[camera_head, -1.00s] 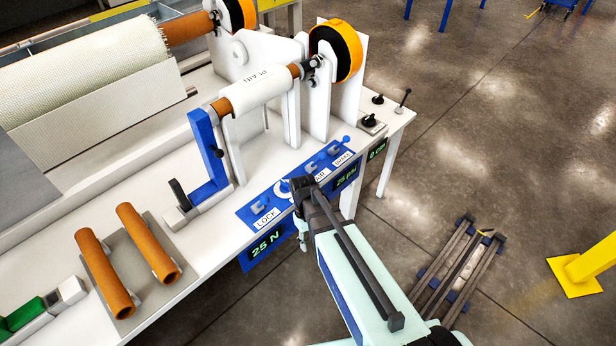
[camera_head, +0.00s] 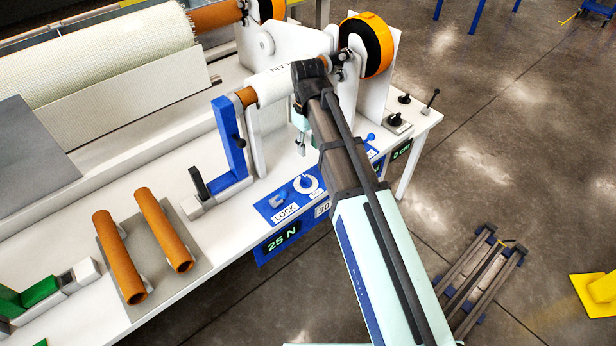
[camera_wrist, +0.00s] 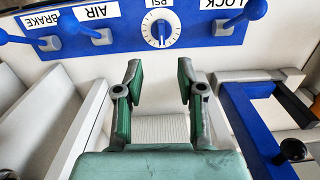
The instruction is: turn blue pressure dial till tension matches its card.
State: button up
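The pressure dial (camera_wrist: 160,29) is a round white knob with a scale, under a PSI label on the blue panel (camera_wrist: 110,32) in the wrist view. In the head view the dial (camera_head: 307,184) sits right of the LOCK label. A small card reading 30 (camera_head: 322,210) is on the front edge, partly behind my arm. The tension display (camera_head: 282,239) reads 25 N. My gripper (camera_wrist: 160,75) is open and empty, its fingers apart from the dial. In the head view my gripper (camera_head: 300,145) is above the bench, behind the panel.
Levers labelled BRAKE (camera_wrist: 47,43), AIR (camera_wrist: 98,37) and LOCK (camera_wrist: 248,14) flank the dial. A blue upright bracket (camera_head: 230,140) stands left of my gripper. The white roll (camera_head: 272,84) is close behind it. Two orange tubes (camera_head: 163,230) lie at front left.

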aim_at(306, 178)
jog(key=f+p, duration=0.1)
jog(key=f, duration=0.3)
jog(key=f+p, duration=0.1)
jog(key=f, duration=0.9)
jog(key=shift+w+a+f+p, duration=0.15)
jog(key=shift+w+a+p, duration=0.05)
jog(key=shift+a+p, duration=0.2)
grip_shut()
